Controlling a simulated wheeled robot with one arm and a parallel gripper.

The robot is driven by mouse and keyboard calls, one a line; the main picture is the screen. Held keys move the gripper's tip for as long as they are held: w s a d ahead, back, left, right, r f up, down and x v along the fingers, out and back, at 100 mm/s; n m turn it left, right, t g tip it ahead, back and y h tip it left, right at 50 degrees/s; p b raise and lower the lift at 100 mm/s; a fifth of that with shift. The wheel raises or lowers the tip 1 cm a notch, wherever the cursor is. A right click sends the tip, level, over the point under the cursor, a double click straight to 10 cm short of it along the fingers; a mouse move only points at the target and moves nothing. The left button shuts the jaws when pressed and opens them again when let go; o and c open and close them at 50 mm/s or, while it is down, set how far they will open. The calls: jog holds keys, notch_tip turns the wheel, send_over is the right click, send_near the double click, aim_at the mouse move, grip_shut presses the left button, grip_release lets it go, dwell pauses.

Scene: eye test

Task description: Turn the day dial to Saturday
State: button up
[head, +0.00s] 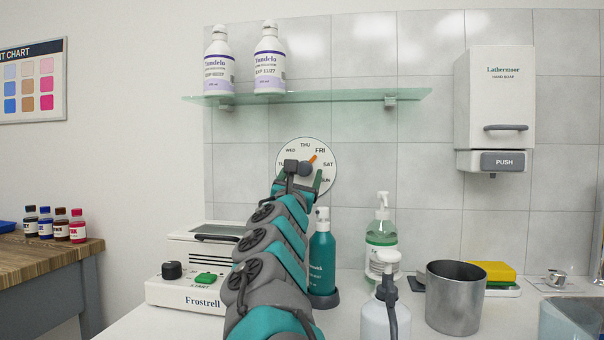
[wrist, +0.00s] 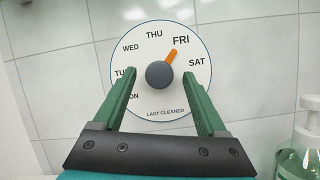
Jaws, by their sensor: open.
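The day dial (head: 328,185) is a round white disc on the tiled wall, with day names around its rim. In the wrist view the dial (wrist: 160,31) shows MON, TUE, WED, THU, FRI, SAT and "LAST CLEANED"; the left finger partly covers MON and TUE. Its grey round knob (wrist: 159,75) has an orange pointer (wrist: 170,56) aimed up and right at FRI. SAT (wrist: 197,62) lies clockwise from it. My gripper (wrist: 159,80) is open in front of the dial, green fingers on either side of the knob with gaps; depth is unclear. In the head view my arm hides the dial's lower left.
A glass shelf (head: 340,97) with two white bottles is above the dial. A soap dispenser (head: 494,100) hangs at right. Below stand a Frostrell device (head: 187,293), a teal bottle (head: 322,255), pump bottles (head: 382,238) and a metal cup (head: 455,310). Wall beside the dial is clear.

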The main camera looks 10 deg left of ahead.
jog(key=shift+c, duration=0.4)
grip_shut()
